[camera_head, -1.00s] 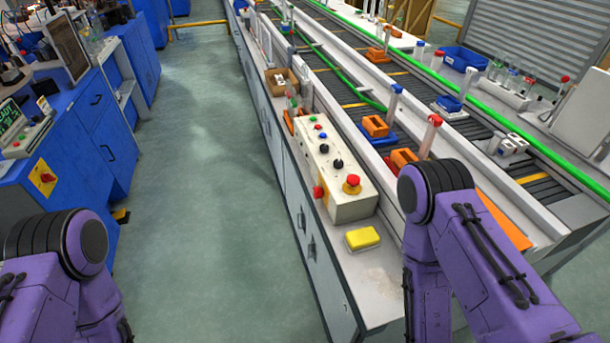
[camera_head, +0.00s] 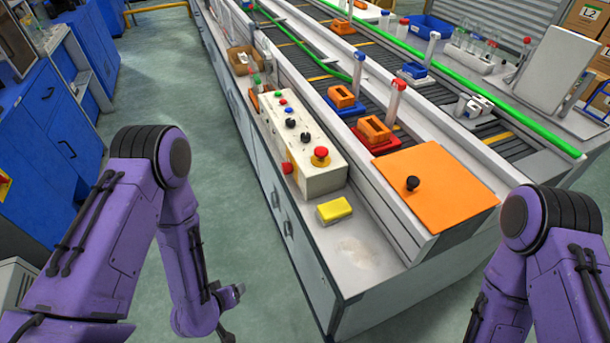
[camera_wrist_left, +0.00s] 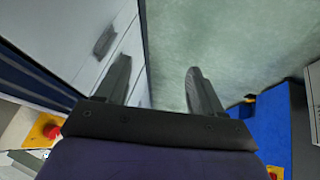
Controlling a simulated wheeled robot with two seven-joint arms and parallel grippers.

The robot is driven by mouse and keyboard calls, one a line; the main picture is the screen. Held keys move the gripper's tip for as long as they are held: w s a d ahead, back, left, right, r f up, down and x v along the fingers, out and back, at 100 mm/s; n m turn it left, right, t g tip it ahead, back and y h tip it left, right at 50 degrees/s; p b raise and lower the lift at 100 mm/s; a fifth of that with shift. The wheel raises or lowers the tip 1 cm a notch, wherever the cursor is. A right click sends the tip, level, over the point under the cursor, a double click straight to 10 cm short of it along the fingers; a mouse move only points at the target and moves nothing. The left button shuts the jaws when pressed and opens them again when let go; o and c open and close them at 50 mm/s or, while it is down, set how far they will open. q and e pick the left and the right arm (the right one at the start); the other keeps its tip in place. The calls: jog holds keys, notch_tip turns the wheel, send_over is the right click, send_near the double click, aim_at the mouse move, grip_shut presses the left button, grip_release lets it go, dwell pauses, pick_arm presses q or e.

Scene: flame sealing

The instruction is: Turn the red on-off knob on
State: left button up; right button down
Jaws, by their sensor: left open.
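The control box (camera_head: 310,160) stands on the bench's near edge. A red knob (camera_head: 287,168) sits on its side, and a red mushroom button (camera_head: 320,153) with a yellow base is on its top. I cannot tell which way the red side knob is turned. My left gripper (camera_wrist_left: 157,68) is open and empty in the left wrist view, its fingers pointing past a cabinet front to the floor. In the head view it is partly cut off at the bottom, left of the bench and apart from the box. My right gripper is out of view.
A yellow block (camera_head: 334,209) lies in front of the box. An orange board (camera_head: 437,186) with a black knob covers the conveyor end. Blue cabinets (camera_head: 50,135) stand at left, with open floor (camera_head: 170,85) between. A red knob on a yellow plate (camera_wrist_left: 50,130) shows in the wrist view.

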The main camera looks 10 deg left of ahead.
pick_arm(q)
jog(key=w+d+f+m+t+h+b, duration=0.1)
jog(key=w+d+f+t+h+b, duration=0.15)
jog(key=w, duration=0.95)
jog(key=m+h+b, duration=1.3)
jog(key=m, duration=0.3)
send_near(287, 168)
jog(key=shift+t, duration=0.45)
jog(key=w+d, duration=0.1)
jog(key=d, duration=0.1)
jog(key=w+d+f, duration=0.1)
jog(key=w+d, duration=0.1)
jog(key=w+d+f, duration=0.1)
jog(key=w+d, duration=0.1)
jog(key=shift+w+d, duration=0.2)
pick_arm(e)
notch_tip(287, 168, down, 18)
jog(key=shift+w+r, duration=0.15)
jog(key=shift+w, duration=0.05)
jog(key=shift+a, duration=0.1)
pick_arm(q)
jog(key=c, duration=1.1)
